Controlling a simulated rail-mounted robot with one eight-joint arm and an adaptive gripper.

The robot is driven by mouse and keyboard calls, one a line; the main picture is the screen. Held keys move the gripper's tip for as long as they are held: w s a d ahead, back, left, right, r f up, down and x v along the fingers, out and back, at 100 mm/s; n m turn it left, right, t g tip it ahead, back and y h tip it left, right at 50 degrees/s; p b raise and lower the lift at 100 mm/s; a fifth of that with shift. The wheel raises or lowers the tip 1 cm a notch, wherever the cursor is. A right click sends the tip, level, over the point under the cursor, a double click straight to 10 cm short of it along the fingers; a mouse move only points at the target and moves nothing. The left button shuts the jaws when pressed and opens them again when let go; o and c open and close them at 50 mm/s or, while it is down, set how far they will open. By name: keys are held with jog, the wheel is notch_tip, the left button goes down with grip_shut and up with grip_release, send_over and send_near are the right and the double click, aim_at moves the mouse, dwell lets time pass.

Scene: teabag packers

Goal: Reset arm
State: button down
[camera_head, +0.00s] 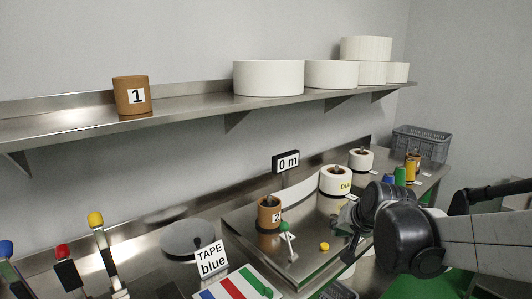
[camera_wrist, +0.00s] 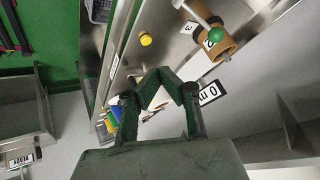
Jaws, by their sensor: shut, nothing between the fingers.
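My gripper (camera_head: 349,232) hangs over the right part of the raised steel worktop (camera_head: 300,262), its arm reaching in from the right. In the wrist view my gripper (camera_wrist: 157,78) has its two dark fingers drawn together, shut with nothing between them. A brown roll marked 2 (camera_head: 269,213) and a lever with a green knob (camera_head: 284,227) stand left of the gripper. A yellow button (camera_head: 324,246) is on the worktop just left of it. White rolls (camera_head: 335,180) stand behind it, partly next to the arm.
A steel shelf (camera_head: 190,114) above holds a brown roll marked 1 (camera_head: 132,96) and several white rolls (camera_head: 268,78). A "0 m" display (camera_head: 286,161) stands behind the worktop. Colour-knobbed levers (camera_head: 96,219) and a "TAPE blue" sign (camera_head: 211,258) are at left. A grey crate (camera_head: 420,144) is at back right.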

jog(key=s+f+n+g+h+b, duration=0.1)
jog(key=s+f+n+b, duration=0.1)
jog(key=s, duration=2.2)
jog(key=shift+d+n+h+b, duration=0.3)
jog(key=shift+d+n+b, duration=0.1)
jog(key=shift+n, duration=0.4)
